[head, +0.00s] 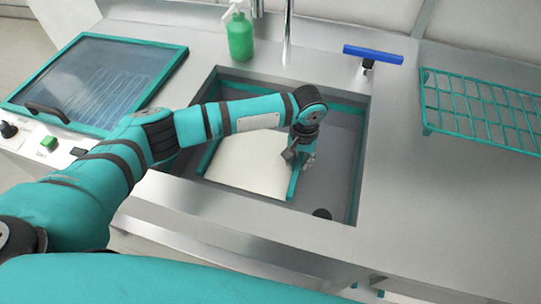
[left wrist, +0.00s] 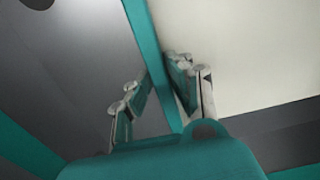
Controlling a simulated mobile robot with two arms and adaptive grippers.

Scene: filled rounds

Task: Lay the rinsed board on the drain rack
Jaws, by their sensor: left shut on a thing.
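The board (head: 250,165) is cream with teal edge strips and lies in the sink (head: 335,150), partly hidden by my left forearm. My left gripper (head: 299,160) reaches down into the sink at the board's right edge. In the left wrist view, the fingers of the left gripper (left wrist: 155,80) stand on both sides of the teal edge of the board (left wrist: 235,50) and are shut on it. The drain rack (head: 424,100), a teal wire grid, stands empty on the counter at the right. My right gripper is not in view.
A tap (head: 288,35) and a green soap bottle (head: 240,38) stand behind the sink. A teal-framed glass lid (head: 95,85) is at the left. Counter (head: 440,210) before the rack is clear.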

